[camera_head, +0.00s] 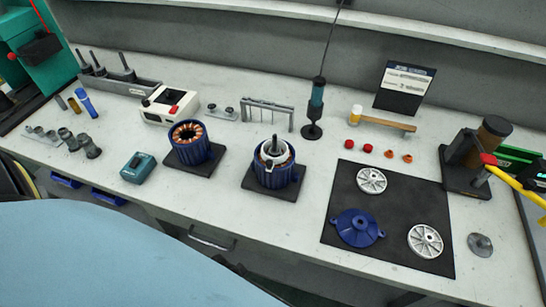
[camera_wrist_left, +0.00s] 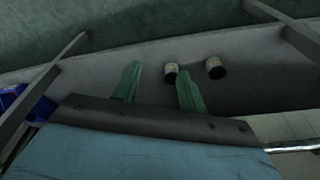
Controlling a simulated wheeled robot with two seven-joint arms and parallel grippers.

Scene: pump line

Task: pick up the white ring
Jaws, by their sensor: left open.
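A white ring (camera_head: 274,148) sits at the top of the right-hand blue motor housing (camera_head: 275,178), around a dark upright shaft (camera_head: 275,144). The housing stands on a dark square plate near the middle of the bench. My left gripper (camera_wrist_left: 158,68) shows only in the left wrist view, with two green fingers apart and nothing between them that I can see held. The ring is not in that view. My right gripper is in neither view.
A second blue housing with copper windings (camera_head: 190,142) stands left of the first. A black mat (camera_head: 345,190) at right holds a blue cover (camera_head: 357,228) and two silver discs. The left wrist view shows two small cylinders (camera_wrist_left: 215,67) beyond the fingers and grey bars.

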